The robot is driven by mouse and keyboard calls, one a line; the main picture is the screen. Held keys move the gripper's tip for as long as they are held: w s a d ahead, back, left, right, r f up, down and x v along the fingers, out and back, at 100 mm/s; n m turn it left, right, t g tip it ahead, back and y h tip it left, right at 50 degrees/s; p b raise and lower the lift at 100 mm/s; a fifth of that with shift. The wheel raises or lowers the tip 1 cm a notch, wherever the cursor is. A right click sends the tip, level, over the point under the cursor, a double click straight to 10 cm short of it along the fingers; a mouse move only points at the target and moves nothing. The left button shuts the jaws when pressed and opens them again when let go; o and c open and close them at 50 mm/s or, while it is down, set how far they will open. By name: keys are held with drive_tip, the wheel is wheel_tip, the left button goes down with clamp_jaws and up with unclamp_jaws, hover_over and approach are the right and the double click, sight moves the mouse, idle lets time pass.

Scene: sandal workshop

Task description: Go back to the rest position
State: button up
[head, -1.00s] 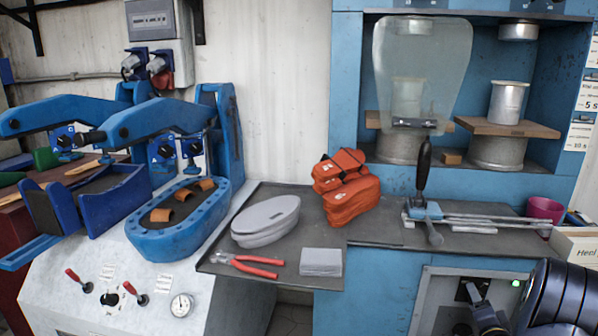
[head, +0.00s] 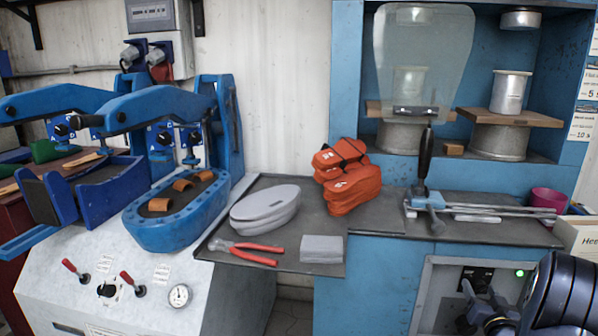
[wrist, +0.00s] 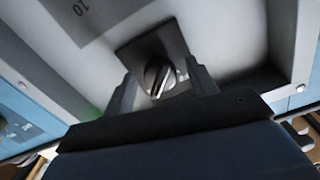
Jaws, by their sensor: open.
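My gripper (head: 474,300) is at the lower right of the head view, in front of a grey control panel (head: 430,300) under the bench. In the wrist view my gripper (wrist: 163,84) has its two fingers apart. A dark rotary knob (wrist: 160,78) on a black square plate shows between and beyond them. Nothing is held between the fingers. I cannot tell the exact gap between the fingertips and the knob. In the head view my gripper and arm hide part of the panel.
A green light (head: 519,273) glows on the panel. Above are the bench with a lever tool (head: 424,165), an orange bag (head: 347,185), a grey oval box (head: 265,208), red pliers (head: 250,250) and a grey block (head: 321,249). A blue press (head: 175,225) stands left.

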drive_tip(key=shift+n, duration=1.2)
drive_tip(key=shift+s+a, duration=0.15)
drive_tip(key=shift+s, duration=0.3)
